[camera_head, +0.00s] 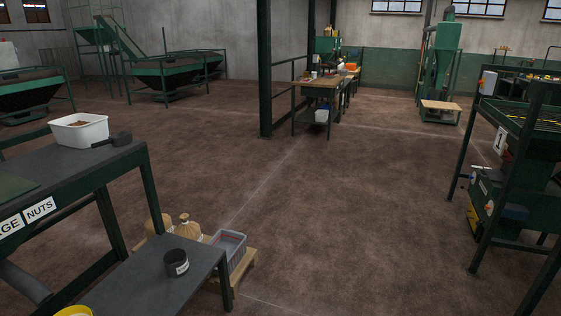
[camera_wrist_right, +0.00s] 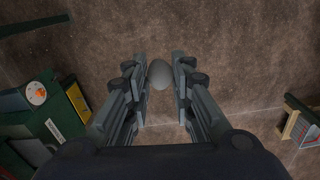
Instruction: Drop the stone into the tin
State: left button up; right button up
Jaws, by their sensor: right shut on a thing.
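A smooth grey stone (camera_wrist_right: 160,74) sits between the fingertips of my right gripper (camera_wrist_right: 159,80) in the right wrist view, and the fingers are shut on it. Below the stone there is only brown floor, some way down. A dark grey tin (camera_head: 176,263) with a white label stands upright on the low grey table (camera_head: 150,284) at the lower left of the head view. The tin does not show in the wrist view. Neither gripper shows in the head view, and my left gripper is not seen.
A higher bench (camera_head: 70,165) at the left holds a white tub (camera_head: 80,131) and a dark scoop (camera_head: 118,140). A grey crate (camera_head: 229,247) and sacks (camera_head: 187,228) stand by the low table. A green frame machine (camera_head: 520,150) stands at the right. The middle floor is clear.

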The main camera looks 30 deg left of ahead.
aim_at(177, 272)
jog(key=i+j+u, duration=0.15)
jog(key=i+u, duration=0.2)
jog(key=i, duration=0.4)
jog(key=i+u, duration=0.35)
jog(key=i, duration=0.4)
jog(key=i+u, duration=0.25)
jog(key=u, duration=0.15)
jog(key=i+l+u, duration=0.2)
jog(key=u, duration=0.2)
jog(key=i+l+u, duration=0.25)
jog(key=u, duration=0.15)
jog(key=i+l+u, duration=0.2)
jog(key=u, duration=0.2)
jog(key=i+l+u, duration=0.1)
jog(key=u, duration=0.3)
jog(key=i+l+u, duration=0.1)
jog(key=l+u, duration=0.45)
jog(key=u, duration=0.3)
jog(key=l+u, duration=0.4)
jog(key=i+l+u, duration=0.1)
jog(key=l+u, duration=0.9)
